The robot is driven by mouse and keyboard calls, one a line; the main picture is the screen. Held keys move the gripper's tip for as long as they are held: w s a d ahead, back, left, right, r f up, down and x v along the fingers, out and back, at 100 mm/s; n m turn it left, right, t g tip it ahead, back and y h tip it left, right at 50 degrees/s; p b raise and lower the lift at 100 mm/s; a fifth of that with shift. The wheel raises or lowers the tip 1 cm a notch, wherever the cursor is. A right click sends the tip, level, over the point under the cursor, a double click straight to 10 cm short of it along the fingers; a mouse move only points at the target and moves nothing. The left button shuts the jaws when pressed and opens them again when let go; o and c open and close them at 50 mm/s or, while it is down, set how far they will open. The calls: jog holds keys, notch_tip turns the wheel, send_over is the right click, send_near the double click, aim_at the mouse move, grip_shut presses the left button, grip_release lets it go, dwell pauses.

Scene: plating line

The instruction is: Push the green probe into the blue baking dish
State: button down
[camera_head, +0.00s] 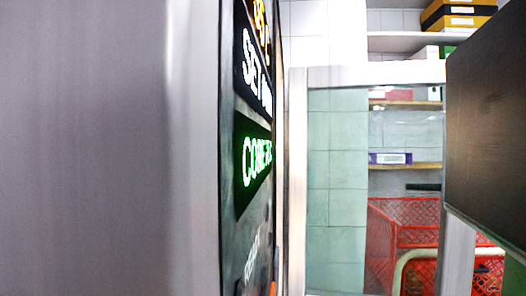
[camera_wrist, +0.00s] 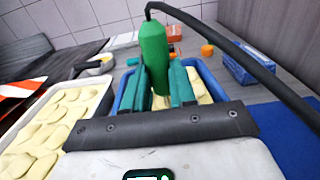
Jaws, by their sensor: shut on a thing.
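The green probe (camera_wrist: 154,48) stands nearly upright in the wrist view, with a black cable running from its top to the right. My gripper (camera_wrist: 160,82) has its two teal fingers shut on the probe, one on each side. The blue baking dish (camera_wrist: 208,78) lies below and behind the fingers, with pale yellow pieces in it. The probe's lower end is over the dish; I cannot tell whether it touches the pieces. The dish's near part is hidden by my gripper. Neither probe, dish nor gripper shows in the head view.
A white tray (camera_wrist: 101,87) of pale pieces stands to the left. A blue basket (camera_wrist: 246,66) is at the right, beyond the cable. Small orange items (camera_wrist: 207,50) lie behind the dish. In the head view, red crates (camera_head: 400,215) and shelves stand beyond a grey panel.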

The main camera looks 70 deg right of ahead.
jog(key=c, duration=0.8)
grip_release()
jog(key=shift+c, duration=0.2)
